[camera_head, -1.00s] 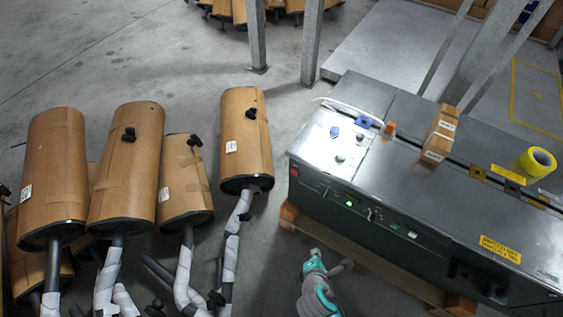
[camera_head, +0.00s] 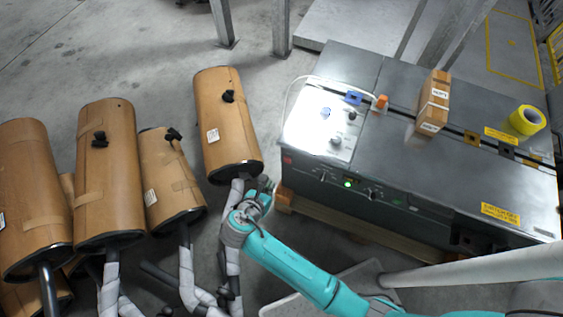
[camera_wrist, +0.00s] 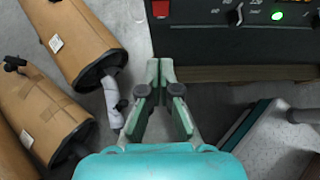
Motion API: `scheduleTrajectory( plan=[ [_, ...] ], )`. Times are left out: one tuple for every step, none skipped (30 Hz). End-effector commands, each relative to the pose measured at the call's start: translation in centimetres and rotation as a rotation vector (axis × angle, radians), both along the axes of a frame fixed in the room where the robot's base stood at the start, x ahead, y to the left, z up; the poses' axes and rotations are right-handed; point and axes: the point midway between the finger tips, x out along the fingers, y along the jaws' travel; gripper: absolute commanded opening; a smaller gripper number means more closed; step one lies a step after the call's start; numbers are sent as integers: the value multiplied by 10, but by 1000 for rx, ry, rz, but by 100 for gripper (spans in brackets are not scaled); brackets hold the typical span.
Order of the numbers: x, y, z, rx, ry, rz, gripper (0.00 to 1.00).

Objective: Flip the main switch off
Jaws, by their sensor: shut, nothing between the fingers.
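The grey machine (camera_head: 440,160) stands at the right in the head view. Its dark front panel (camera_wrist: 200,40) fills the top right of the wrist view. On it are a red square part (camera_wrist: 160,8), a dark rotary knob (camera_wrist: 237,15) and a lit green light (camera_wrist: 278,15). In the head view the green light (camera_head: 347,184) and the knob (camera_head: 371,193) are small. Which control is the main switch I cannot tell. My gripper (camera_head: 265,184) is shut and empty, left of the panel's left end. In the wrist view its fingertips (camera_wrist: 160,64) are below the red part, apart from it.
Brown-wrapped mufflers (camera_head: 222,115) with wrapped pipes stand at the left, one close to my gripper. A cardboard box (camera_head: 433,100) and yellow tape roll (camera_head: 527,120) are on the machine's top. A wooden pallet (camera_head: 340,217) is under the machine.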

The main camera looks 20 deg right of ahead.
Motion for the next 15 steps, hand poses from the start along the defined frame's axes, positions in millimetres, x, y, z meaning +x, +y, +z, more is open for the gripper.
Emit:
scheduleTrajectory(
  plan=[
    [0,0,0,1,-1,-1,0],
    [0,0,0,1,-1,-1,0],
    [0,-1,0,1,-1,-1,0],
    [1,-1,-1,1,-1,-1,0],
    [2,-2,-2,1,-1,-1,0],
    [3,-3,-3,0,0,-1,0],
    [4,-5,-5,0,0,-1,0],
    [6,-7,-7,0,0,-2,0],
    [9,-10,-10,0,0,-3,0],
    [11,-12,-13,0,0,-4,0],
    [14,-15,-16,1,1,-4,0],
    [18,-19,-20,0,1,-4,0],
    [21,-22,-23,1,1,-5,0],
    [24,-25,-27,1,1,-4,0],
    [28,-30,-32,1,1,-5,0]
  ],
)
